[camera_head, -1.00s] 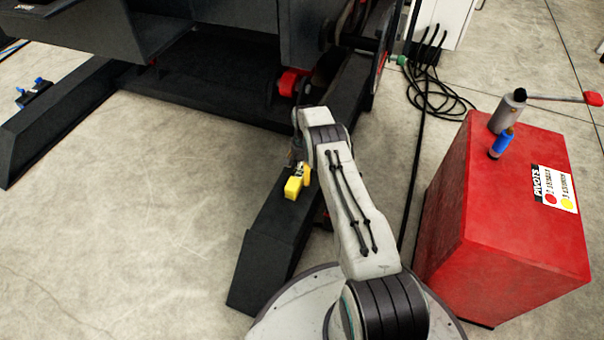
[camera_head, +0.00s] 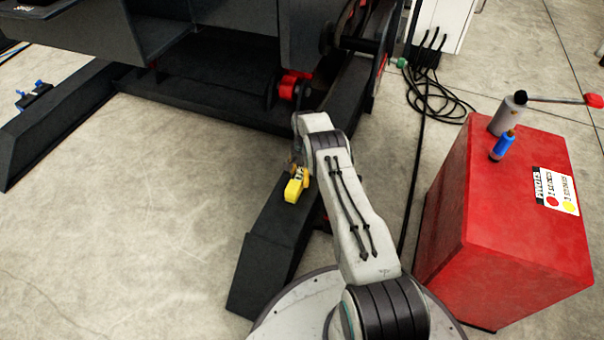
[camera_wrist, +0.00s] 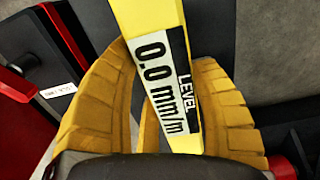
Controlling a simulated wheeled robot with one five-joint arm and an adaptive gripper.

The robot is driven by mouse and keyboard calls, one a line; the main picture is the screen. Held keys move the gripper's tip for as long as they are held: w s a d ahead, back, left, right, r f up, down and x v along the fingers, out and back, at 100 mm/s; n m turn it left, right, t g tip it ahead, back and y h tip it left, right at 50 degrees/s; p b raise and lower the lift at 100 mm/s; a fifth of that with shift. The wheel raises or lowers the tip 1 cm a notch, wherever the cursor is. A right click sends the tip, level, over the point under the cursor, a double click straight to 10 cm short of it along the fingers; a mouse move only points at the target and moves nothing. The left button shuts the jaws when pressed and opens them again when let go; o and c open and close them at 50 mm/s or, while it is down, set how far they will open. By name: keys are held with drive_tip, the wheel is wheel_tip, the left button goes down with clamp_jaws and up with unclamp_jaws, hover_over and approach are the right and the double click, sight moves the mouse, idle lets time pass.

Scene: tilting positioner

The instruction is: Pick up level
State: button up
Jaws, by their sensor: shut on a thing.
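The level is a yellow bar with a white label reading "0.0 mm/m LEVEL". In the wrist view the level (camera_wrist: 170,65) passes between the two yellow fingers of my gripper (camera_wrist: 170,110), which is shut on it. In the head view the level (camera_head: 293,191) shows as a small yellow block at my gripper (camera_head: 302,178), over the dark beam of the positioner (camera_head: 275,240). I cannot tell whether the level still touches the beam. Part of my gripper is hidden behind my arm in the head view.
The concrete floor (camera_head: 140,230) at the left is clear.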

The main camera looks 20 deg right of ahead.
drive_tip(key=shift+c, duration=1)
drive_tip(key=shift+r, duration=0.1)
